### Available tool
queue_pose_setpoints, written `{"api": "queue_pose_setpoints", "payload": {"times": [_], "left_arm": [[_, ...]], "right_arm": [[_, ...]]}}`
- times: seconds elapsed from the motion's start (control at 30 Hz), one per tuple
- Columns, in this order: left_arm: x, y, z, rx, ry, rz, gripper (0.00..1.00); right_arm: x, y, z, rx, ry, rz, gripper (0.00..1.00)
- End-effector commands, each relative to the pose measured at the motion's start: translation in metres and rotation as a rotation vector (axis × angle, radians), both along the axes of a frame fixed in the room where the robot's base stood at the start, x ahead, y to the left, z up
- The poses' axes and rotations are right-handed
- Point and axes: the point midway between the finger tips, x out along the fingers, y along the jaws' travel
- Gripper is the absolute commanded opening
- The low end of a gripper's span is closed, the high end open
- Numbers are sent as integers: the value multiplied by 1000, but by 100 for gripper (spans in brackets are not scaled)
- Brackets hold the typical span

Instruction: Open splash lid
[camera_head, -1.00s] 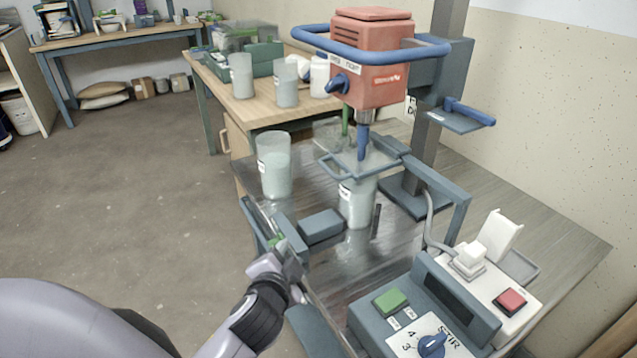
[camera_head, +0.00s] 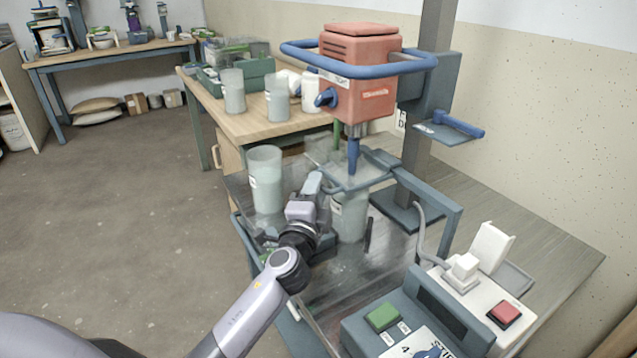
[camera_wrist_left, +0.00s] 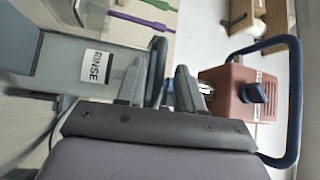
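The splash lid (camera_head: 357,171) is a clear panel with a blue frame and handle bar, lying level over a pale cylinder bucket (camera_head: 349,217) under the mixer. My left gripper (camera_head: 313,182) is at the lid's left front corner, close to its handle. In the left wrist view the two fingers (camera_wrist_left: 160,88) stand apart, with the blue handle (camera_wrist_left: 157,68) showing between them. I cannot tell whether they touch it. The mixer's blue shaft (camera_head: 353,155) passes down at the lid. My right gripper is not in view.
The red mixer head (camera_head: 358,80) with its blue ring guard hangs above the lid. A tall clear container (camera_head: 265,180) stands just left of my gripper. A control box (camera_head: 415,320) with buttons sits at the front right. A wooden bench with more containers is behind.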

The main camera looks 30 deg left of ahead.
Motion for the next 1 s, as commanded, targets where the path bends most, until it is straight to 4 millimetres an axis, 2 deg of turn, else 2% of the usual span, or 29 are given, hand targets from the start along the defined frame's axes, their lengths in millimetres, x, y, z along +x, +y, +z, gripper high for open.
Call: {"api": "queue_pose_setpoints", "payload": {"times": [0.2, 0.57, 0.7, 0.87, 1.0], "left_arm": [[20, 6, 3, -1, 0, 1, 37], [24, 7, 3, -2, 1, 1, 37], [24, 7, 3, -2, 1, 1, 0], [23, 6, 4, -2, -1, 1, 0], [15, -11, 3, -5, -3, -4, 0]], "right_arm": [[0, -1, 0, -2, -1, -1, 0], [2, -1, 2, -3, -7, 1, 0], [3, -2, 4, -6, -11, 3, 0], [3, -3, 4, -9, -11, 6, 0], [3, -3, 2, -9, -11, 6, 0]]}}
